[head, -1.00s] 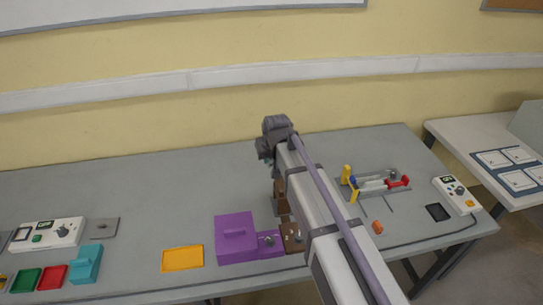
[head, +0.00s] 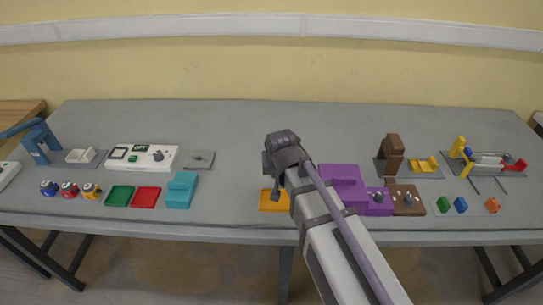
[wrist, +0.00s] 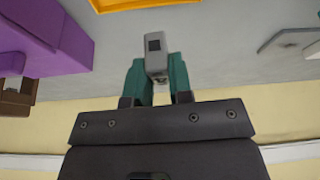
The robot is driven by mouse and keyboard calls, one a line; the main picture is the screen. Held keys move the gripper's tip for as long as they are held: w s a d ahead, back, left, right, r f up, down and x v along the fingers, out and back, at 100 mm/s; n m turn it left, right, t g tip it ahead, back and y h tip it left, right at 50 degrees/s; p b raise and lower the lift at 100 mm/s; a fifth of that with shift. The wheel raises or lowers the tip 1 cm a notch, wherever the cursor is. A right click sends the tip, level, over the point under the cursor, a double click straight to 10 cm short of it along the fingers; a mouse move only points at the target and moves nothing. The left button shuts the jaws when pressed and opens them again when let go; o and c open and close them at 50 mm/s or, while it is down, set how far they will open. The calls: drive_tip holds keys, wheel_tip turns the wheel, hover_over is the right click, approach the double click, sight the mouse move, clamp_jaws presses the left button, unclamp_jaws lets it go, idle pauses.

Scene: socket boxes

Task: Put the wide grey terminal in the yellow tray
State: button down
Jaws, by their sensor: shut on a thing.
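My gripper (wrist: 157,75) is shut on a grey terminal (wrist: 155,48) with a dark square on its face. The terminal is held between the teal fingers, above the grey table. The yellow tray (head: 268,205) lies near the table's front edge in the head view, partly hidden by my arm. The tray's edge also shows at the top of the wrist view (wrist: 140,5), beyond the terminal. In the head view my gripper (head: 276,195) is close to the tray, and the terminal cannot be made out there.
A purple box (head: 342,181) stands just right of the tray, with a brown block (head: 406,201) beyond it. A teal block (head: 181,190) and a flat grey plate (head: 199,159) are to the left. The table between the teal block and the tray is clear.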

drive_tip(key=shift+m, duration=0.5)
drive_tip(key=f+b, duration=0.2)
drive_tip(key=s+f+b, duration=0.1)
drive_tip(key=f+b, duration=0.1)
drive_tip(key=f, duration=0.1)
drive_tip(key=s+d+f+b, duration=0.1)
drive_tip(key=f+b, duration=0.1)
drive_tip(key=f, duration=0.1)
drive_tip(key=shift+s, duration=0.1)
drive_tip(key=shift+f+b, duration=0.1)
drive_tip(key=shift+b, duration=0.25)
idle(0.3)
drive_tip(key=c, duration=0.9)
unclamp_jaws()
drive_tip(key=shift+c, duration=0.2)
drive_tip(key=shift+o, duration=0.4)
drive_tip(key=o, duration=0.3)
